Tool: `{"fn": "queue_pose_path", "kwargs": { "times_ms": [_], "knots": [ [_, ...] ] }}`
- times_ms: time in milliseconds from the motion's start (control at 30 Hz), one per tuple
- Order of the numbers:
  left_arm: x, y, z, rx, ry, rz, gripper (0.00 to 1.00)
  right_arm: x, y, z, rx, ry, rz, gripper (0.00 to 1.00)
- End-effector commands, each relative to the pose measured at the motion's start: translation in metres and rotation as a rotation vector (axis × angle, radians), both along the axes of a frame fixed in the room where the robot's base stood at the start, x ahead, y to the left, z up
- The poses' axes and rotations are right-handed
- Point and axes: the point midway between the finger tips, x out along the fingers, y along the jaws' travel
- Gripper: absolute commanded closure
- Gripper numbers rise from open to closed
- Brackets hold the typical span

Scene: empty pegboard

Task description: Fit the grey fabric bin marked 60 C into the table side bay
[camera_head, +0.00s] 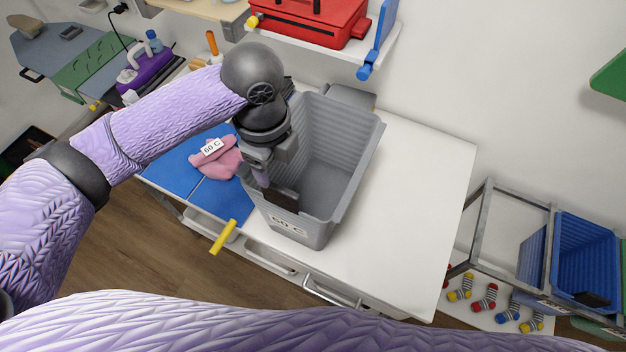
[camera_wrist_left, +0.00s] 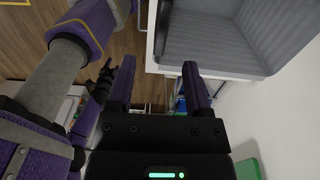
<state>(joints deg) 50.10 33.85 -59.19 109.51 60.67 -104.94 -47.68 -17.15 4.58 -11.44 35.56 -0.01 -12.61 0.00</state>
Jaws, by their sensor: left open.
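The grey ribbed bin (camera_head: 345,165) marked 60 C stands upright and empty on the white table (camera_head: 425,185), its label (camera_head: 288,226) facing the front. My left gripper (camera_head: 275,188) is at the bin's left wall, pointing down, with its fingers apart. In the left wrist view the open fingers (camera_wrist_left: 160,78) have nothing between them, and the grey bin (camera_wrist_left: 215,45) lies beyond and to the right. Whether a finger touches the wall is hard to tell. An open metal frame bay (camera_head: 483,222) is beside the table's right end.
Pink cloth (camera_head: 218,165) with a 60 C tag lies on a blue mat (camera_head: 172,172) left of the bin. A blue bin (camera_head: 588,250) sits in the frame at far right. A shelf with a red case (camera_head: 318,18) overhangs behind. The table right of the bin is clear.

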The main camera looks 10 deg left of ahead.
Motion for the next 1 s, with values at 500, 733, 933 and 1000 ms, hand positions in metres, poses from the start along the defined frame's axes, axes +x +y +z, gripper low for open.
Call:
{"fn": "queue_pose_path", "kwargs": {
  "times_ms": [500,733,933,1000],
  "knots": [
    [0.003,-0.001,-0.09,0.004,0.002,-0.003,0.35,-0.001,-0.001,0.006,-0.002,0.002,0.002,0.41],
    [0.003,-0.001,-0.095,0.003,-0.001,-0.004,0.35,-0.001,-0.001,0.006,-0.001,0.002,0.001,0.41],
    [0.003,-0.001,-0.094,0.002,-0.002,-0.004,0.73,-0.001,-0.001,0.006,-0.001,0.002,0.001,0.41],
    [0.003,-0.001,-0.094,0.002,-0.002,-0.004,0.88,-0.001,-0.001,0.006,-0.001,0.002,0.001,0.41]
  ]
}}
